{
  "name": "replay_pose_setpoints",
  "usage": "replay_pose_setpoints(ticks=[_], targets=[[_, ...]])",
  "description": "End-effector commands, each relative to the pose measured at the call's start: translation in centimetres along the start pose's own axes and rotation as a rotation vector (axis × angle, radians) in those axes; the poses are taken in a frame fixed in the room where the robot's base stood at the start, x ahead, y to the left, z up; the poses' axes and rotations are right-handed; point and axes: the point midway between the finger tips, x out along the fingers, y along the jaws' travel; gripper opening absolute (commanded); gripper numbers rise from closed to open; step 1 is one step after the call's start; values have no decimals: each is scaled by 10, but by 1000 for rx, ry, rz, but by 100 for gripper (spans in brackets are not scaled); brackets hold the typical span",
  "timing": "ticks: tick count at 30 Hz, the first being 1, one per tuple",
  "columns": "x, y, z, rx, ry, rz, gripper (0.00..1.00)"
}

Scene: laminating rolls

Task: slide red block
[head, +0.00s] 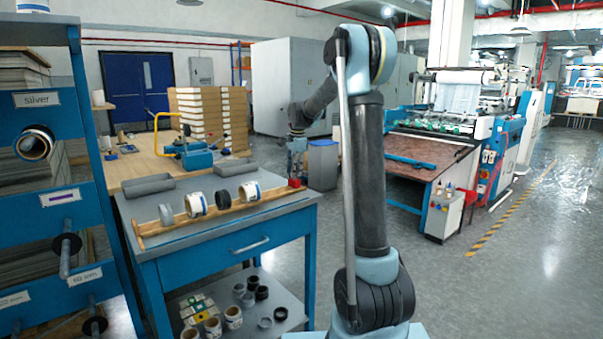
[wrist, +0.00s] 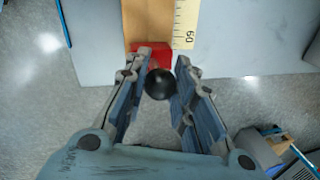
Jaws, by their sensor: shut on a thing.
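The red block (head: 294,183) sits at the right end of a wooden rail (head: 180,226) on the blue workbench. In the wrist view the red block (wrist: 152,50) shows just beyond my fingertips, at the end of the rail beside a measuring scale. A round black knob (wrist: 159,84) stands in front of the block, between my fingers. My gripper (wrist: 160,72) is shut on this knob, with a finger on each side. In the head view my gripper (head: 297,165) is small, just above the block. The fingers partly hide the block's lower edge.
Several rolls, including a white one (head: 196,204), stand along the rail left of the block. Dark grey trays (head: 148,186) lie behind them. A blue shelf (head: 50,180) stands at the left. The bench edge is close to my gripper, with open floor to the right.

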Motion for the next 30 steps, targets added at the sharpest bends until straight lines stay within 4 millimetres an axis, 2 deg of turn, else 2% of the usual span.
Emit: replay_pose_setpoints(ticks=[4, 16, 17, 19, 30], targets=[[0, -7, 6, -13, -3, -4, 0], [0, -9, 8, -17, -4, -5, 0], [0, -9, 8, -17, -4, -5, 28], [0, -8, 9, -18, -4, -4, 44], [-1, -7, 9, -18, -4, -1, 46]])
